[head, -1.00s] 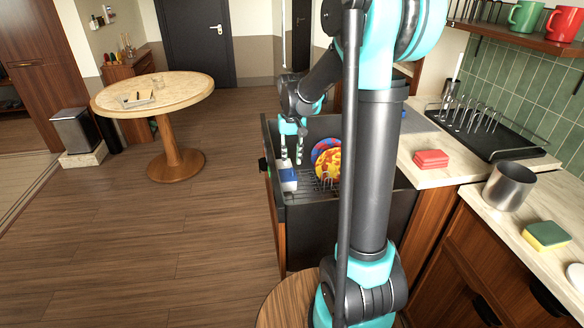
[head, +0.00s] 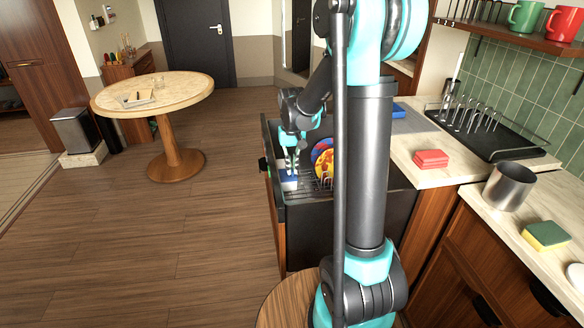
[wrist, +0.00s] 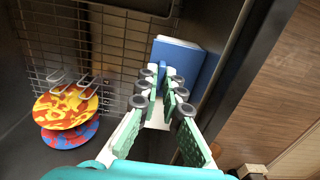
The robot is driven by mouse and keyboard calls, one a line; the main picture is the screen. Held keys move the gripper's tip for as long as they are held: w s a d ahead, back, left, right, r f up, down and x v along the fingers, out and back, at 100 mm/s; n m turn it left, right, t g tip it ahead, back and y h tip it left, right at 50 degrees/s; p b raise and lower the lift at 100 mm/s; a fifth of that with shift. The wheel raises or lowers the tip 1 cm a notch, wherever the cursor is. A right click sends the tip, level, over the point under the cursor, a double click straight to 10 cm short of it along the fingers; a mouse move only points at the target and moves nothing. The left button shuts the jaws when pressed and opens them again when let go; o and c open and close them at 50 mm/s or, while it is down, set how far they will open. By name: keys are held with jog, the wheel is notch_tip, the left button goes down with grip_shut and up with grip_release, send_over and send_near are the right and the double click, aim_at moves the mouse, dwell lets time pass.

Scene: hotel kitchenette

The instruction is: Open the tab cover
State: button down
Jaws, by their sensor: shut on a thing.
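The blue tab cover (wrist: 180,62) sits on a white box (wrist: 158,122) inside the dishwasher drawer. In the wrist view the cover appears tilted up beyond the fingertips. My gripper (wrist: 163,82) is shut on the cover's small blue tab, which lies between its two fingers. The fingers hide part of the white box. In the head view my gripper (head: 292,165) points down at the blue cover (head: 287,180), near the drawer's left wall.
Two colourful plates (head: 324,158) stand in the wire rack (wrist: 115,60) beside the box. The dark drawer wall (wrist: 245,80) is close on the other side. A red sponge stack (head: 431,159) and a metal cup (head: 509,186) stand on the counter.

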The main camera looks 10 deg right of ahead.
dwell(0.3)
jog(key=w, duration=0.6)
jog(key=c, duration=1.7)
grip_release()
notch_tip(320, 180, up, 12)
jog(key=shift+r, duration=0.1)
